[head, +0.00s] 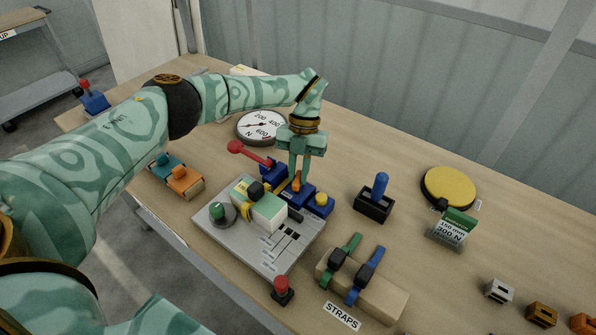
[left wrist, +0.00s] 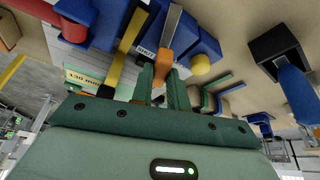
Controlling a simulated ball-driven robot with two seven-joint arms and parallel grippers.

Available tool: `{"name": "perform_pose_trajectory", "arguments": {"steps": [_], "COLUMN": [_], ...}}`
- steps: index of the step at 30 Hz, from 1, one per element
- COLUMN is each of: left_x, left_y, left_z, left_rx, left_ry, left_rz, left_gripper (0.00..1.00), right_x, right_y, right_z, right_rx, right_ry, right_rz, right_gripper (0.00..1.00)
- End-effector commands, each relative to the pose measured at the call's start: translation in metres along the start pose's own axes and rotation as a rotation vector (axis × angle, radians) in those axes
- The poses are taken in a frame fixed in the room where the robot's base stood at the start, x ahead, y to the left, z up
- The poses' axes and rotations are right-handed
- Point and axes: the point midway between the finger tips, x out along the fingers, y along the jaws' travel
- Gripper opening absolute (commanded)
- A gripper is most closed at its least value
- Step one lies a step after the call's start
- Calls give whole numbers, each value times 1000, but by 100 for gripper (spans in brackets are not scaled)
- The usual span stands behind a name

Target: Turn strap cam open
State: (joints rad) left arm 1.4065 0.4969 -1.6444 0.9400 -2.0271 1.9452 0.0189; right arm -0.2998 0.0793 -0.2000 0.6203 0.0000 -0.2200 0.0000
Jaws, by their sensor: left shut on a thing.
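My left gripper (head: 297,178) points down over the grey plate (head: 225,238). Its fingers are shut on a small orange piece, which looks like the handle of the strap cam. In the left wrist view the orange handle (left wrist: 166,62) sits between the fingertips of the left gripper (left wrist: 163,88), at the end of a grey bar beside blue blocks (left wrist: 200,42). A yellow strap (left wrist: 130,42) runs next to it. In the head view the yellow strap (head: 247,210) crosses a white and green box (head: 267,214). My right gripper is not in view.
A red-knobbed lever (head: 250,153) stands just left of the gripper, and a dial gauge (head: 261,126) lies behind. A blue-handled switch (head: 376,198) is to the right. A wooden block (head: 385,301) with green and blue straps is in front.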

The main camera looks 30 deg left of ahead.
Motion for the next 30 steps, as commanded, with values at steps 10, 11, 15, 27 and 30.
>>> {"name": "perform_pose_trajectory", "arguments": {"steps": [10, 11, 15, 27, 30], "left_x": [-2, -2, -1, -1, -1], "left_y": [-2, -2, -2, -2, -2], "left_z": [0, 0, 0, 0, 0], "left_rx": [232, 246, 299, 352, 352], "left_ry": [-4, -3, -3, -4, -4], "left_rz": [97, 103, 125, 145, 146], "left_gripper": [0, 0, 0, 0, 0], "right_x": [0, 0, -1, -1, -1], "right_y": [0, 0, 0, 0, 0], "right_z": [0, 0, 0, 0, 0], "right_rx": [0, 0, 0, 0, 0], "right_ry": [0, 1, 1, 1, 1], "right_rz": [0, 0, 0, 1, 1], "right_gripper": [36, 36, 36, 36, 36]}}
